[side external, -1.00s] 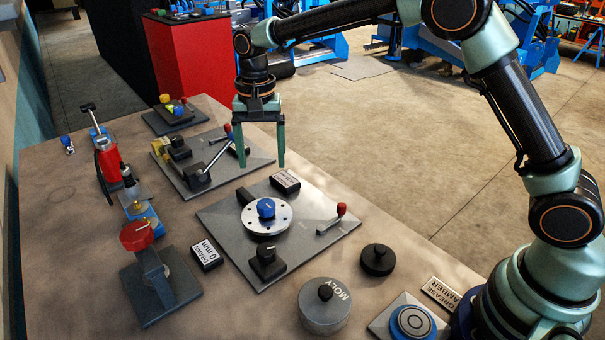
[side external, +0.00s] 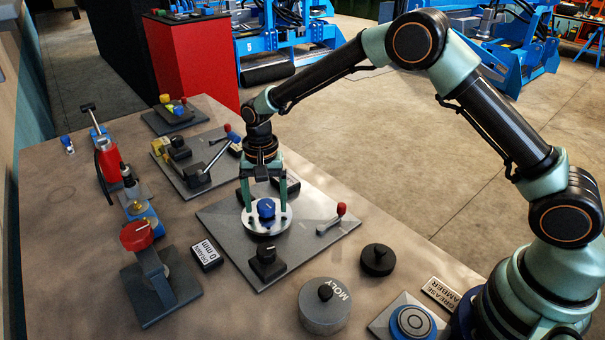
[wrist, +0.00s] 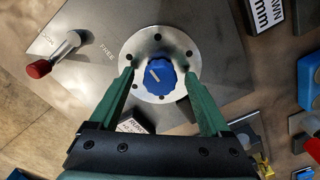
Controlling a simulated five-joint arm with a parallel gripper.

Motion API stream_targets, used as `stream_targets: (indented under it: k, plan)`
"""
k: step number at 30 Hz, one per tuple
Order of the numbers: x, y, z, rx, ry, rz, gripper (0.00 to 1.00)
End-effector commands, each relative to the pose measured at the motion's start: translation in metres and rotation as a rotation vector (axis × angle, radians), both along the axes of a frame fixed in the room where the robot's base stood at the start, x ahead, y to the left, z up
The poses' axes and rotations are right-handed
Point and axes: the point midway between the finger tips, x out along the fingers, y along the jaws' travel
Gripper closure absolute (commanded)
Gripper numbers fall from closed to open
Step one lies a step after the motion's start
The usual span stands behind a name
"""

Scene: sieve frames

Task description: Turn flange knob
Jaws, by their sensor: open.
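The flange knob is a blue lobed knob (side external: 266,209) with a pale pointer line, at the centre of a silver flange disc (side external: 252,227) ringed with holes. The disc sits on a grey plate (side external: 315,253). My gripper (side external: 266,205) is open just above and behind the knob, its two green fingers pointing down over the disc. In the wrist view the knob (wrist: 159,74) lies between and a little beyond the fingertips (wrist: 159,72), with gaps on both sides. I cannot tell whether the fingertips touch the disc.
A display reading 0 mm (side external: 207,255) lies at left, beside a stand with a red knob (side external: 136,236). A MOLY tin (side external: 324,309) and a black lid (side external: 377,259) stand nearer.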

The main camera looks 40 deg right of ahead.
Motion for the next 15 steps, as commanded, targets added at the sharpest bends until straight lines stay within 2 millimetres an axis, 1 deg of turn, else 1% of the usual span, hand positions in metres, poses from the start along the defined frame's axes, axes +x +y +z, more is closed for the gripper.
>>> stream_targets:
  k: [5, 8, 9, 11, 12, 15]
  plan:
    - [0.0000, 0.0000, 0.0000, 0.000, 0.000, 0.000, 0.19]
    - [0.0000, 0.0000, 0.0001, 0.000, 0.000, 0.000, 0.53]
    - [0.0000, 0.0000, 0.0001, 0.000, 0.000, 0.000, 0.68]
    - [-0.0001, -0.0001, 0.0002, 0.000, 0.000, 0.000, 0.91]
    - [-0.0001, -0.0001, 0.0003, 0.000, 0.000, 0.000, 1.00]
    - [-0.0001, -0.0001, 0.0004, -0.001, 0.001, 0.002, 1.00]
